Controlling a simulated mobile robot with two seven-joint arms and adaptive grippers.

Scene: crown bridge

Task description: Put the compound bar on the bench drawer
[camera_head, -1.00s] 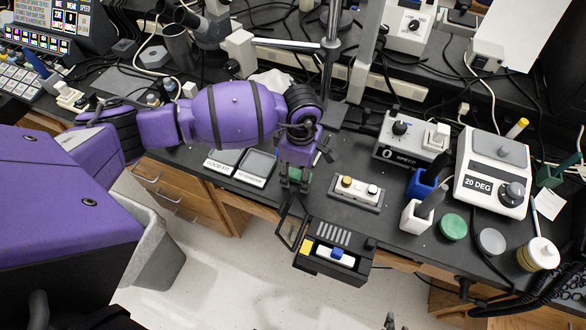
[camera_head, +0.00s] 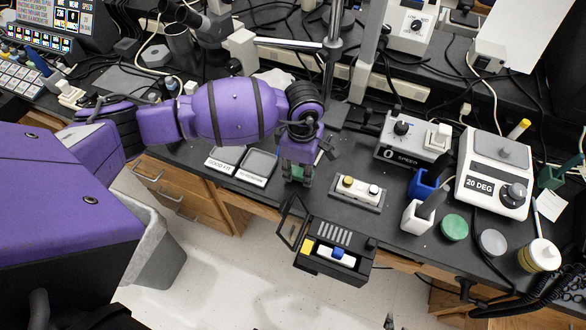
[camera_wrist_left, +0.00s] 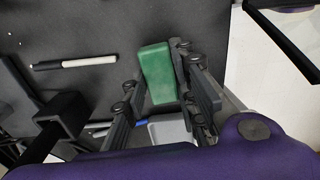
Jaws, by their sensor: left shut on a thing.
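The compound bar (camera_wrist_left: 157,76) is a green block, seen in the left wrist view between the two dark fingers of my left gripper. My left gripper (camera_head: 294,178) is shut on it, over the front part of the black bench, in the head view. The gripper hides much of the bar there. A black drawer-like box (camera_head: 358,267) juts from the bench's front edge, to the right of and nearer than the gripper. It holds a white and blue piece and a yellow piece. Wooden drawers (camera_head: 172,186) are under the bench to the left. My right gripper is not visible.
A small panel with two knobs (camera_head: 357,193) lies just right of the gripper. Two small scale-like trays (camera_head: 258,167) lie to its left. A speed box (camera_head: 408,152), a white dial unit (camera_head: 494,178) and cups stand farther right. A grey bin (camera_head: 160,262) stands on the floor.

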